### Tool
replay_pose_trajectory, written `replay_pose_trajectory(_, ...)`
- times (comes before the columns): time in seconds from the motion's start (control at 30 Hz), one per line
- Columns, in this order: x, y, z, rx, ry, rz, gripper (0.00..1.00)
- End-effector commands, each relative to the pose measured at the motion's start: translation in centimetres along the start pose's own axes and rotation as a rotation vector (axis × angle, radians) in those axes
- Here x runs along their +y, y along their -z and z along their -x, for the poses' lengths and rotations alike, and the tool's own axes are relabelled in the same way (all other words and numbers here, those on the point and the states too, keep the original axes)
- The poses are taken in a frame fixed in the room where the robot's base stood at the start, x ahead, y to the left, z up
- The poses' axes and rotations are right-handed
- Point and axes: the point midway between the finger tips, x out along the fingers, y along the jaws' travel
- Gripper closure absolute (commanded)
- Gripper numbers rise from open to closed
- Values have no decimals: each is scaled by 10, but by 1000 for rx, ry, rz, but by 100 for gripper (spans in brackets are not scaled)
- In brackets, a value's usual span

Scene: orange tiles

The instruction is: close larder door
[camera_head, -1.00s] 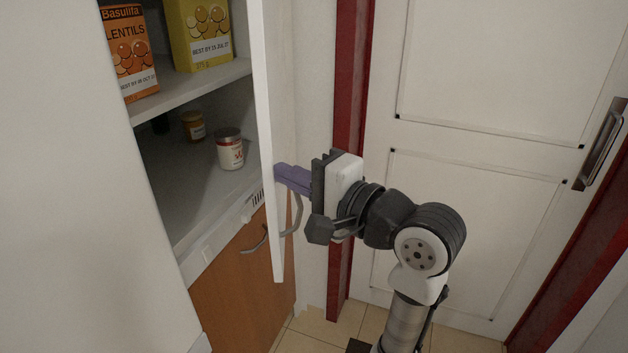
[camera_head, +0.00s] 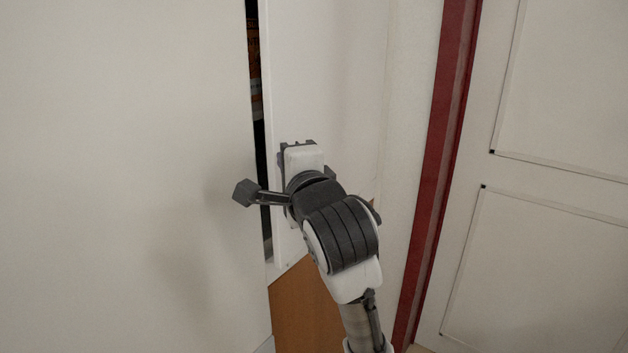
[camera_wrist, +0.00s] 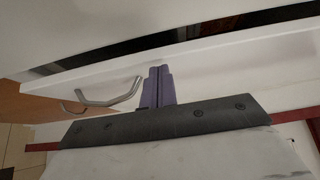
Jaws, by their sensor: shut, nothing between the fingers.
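The white larder door (camera_head: 320,70) stands slightly ajar in the head view. A narrow dark gap runs between its edge and the white panel on the left. In the wrist view the door (camera_wrist: 225,58) crosses the picture as a white band, with the dark opening above it. Its curved metal handle (camera_wrist: 112,96) is left of my gripper (camera_wrist: 157,72). The purple fingers are shut together, empty, with their tips against or very near the door's outer face.
A large white panel (camera_head: 120,180) fills the left of the head view. A wooden lower front (camera_head: 305,310) is below the larder door. A red door frame (camera_head: 440,150) and a white room door (camera_head: 560,240) stand to the right.

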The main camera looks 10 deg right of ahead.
Motion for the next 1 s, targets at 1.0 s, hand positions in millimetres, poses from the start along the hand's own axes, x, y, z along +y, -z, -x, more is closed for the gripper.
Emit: replay_pose_trajectory(1.0, 0, -15, -29, -7, -1, -1, 100)
